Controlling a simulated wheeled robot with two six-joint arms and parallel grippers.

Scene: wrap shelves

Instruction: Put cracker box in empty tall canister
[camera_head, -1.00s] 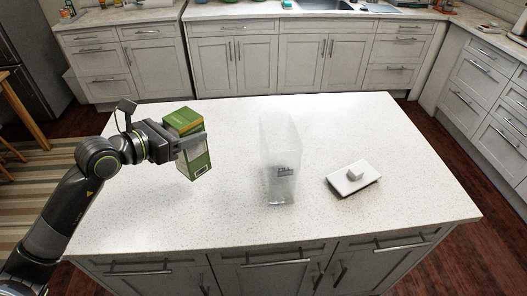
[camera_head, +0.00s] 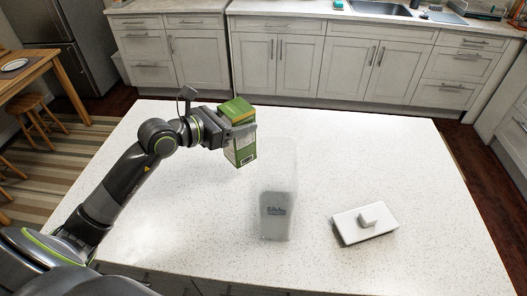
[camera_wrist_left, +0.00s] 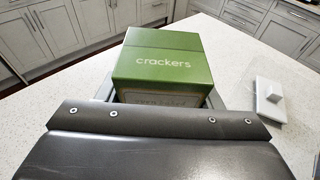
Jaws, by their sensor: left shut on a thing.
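The green cracker box (camera_head: 238,128) is held upright, slightly tilted, above the island counter in the head view. My left gripper (camera_head: 240,134) is shut on it. In the wrist view the box (camera_wrist_left: 160,58) shows its green top with the word "crackers", beyond my gripper's dark body. The tall clear canister (camera_head: 275,205) stands open-topped on the counter, to the right of and nearer than the box; it looks empty. A white lid with a block-shaped knob (camera_head: 362,222) lies to the canister's right. My right gripper is not in view.
The white speckled island counter (camera_head: 370,150) is clear around the canister and lid. Cabinets (camera_head: 310,60) and a sink counter run along the back. A wooden table (camera_head: 40,65) and stool stand at the left.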

